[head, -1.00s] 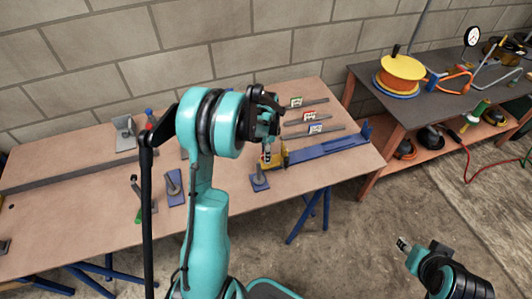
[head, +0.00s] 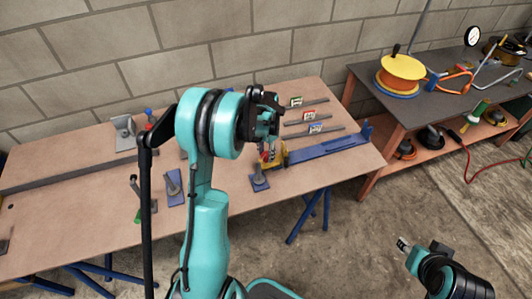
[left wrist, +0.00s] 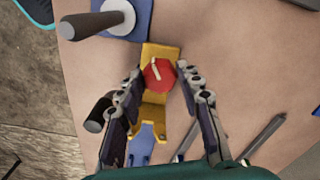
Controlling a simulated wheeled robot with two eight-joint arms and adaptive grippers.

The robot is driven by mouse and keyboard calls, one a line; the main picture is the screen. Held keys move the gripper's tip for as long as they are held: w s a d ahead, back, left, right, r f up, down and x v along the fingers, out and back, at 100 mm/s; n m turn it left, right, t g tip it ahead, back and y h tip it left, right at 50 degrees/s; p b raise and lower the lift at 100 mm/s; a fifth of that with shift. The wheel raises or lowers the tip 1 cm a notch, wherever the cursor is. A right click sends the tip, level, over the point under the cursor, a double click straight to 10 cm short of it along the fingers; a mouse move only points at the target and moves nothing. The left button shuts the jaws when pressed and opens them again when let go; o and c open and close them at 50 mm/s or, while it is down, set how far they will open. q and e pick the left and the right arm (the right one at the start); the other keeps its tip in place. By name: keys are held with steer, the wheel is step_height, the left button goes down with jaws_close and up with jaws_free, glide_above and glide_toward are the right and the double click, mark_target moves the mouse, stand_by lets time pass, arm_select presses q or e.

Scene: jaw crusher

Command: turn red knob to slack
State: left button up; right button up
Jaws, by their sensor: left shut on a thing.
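The red knob (left wrist: 160,78) sits on a yellow block (left wrist: 160,52) in the left wrist view. A pale pointer mark on its face slants toward the upper left of that view. My left gripper (left wrist: 163,79) is shut on the knob, one finger at each side. In the head view my left gripper (head: 268,140) is over the yellow block (head: 273,158), at the near end of a long blue bar (head: 328,148); the knob is mostly hidden there. My right gripper (head: 403,244) is at the lower right, away from the table; its finger opening is unclear.
Several grey rods with small labels (head: 306,115) lie behind. The wooden table (head: 90,205) has bare space at left. A second bench with a yellow reel (head: 402,68) stands at right.

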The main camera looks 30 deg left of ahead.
mark_target(266, 155)
arm_select(q)
steer(key=n, duration=0.5)
steer(key=shift+n, duration=0.3)
steer(key=n, duration=0.5)
steer(key=shift+n, duration=0.4)
steer(key=o, duration=1.1)
steer(key=shift+o, duration=0.2)
step_height(266, 155, up, 12)
